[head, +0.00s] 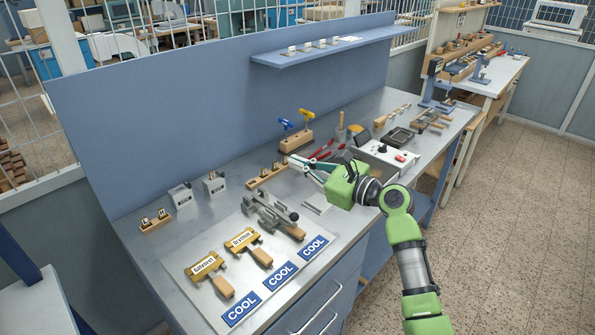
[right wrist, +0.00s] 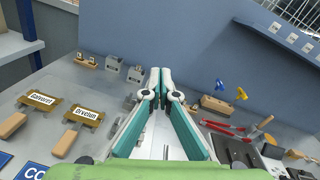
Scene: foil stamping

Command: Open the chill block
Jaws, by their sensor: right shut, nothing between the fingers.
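A grey metal device (head: 265,211) with a wooden handle lies on the pale mat (head: 185,263) behind the blue COOL signs. It may be the chill block; no label on it names it. I cannot tell whether its parts are open or closed. In the right wrist view, the fingers hide most of it. My right gripper (head: 293,160) is shut and empty, above the bench and apart from the device, to its upper right in the head view. The fingertips also meet in the right wrist view (right wrist: 160,72). My left gripper is not in view.
Two labelled brass holders (head: 204,265) (head: 241,239) with wooden handles lie left of the device. Two small grey blocks (head: 180,194) (head: 213,182) stand behind. Red-handled pliers (head: 322,152), a wooden rack (head: 296,141) and a control box (head: 385,158) are near the gripper. A blue wall backs the bench.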

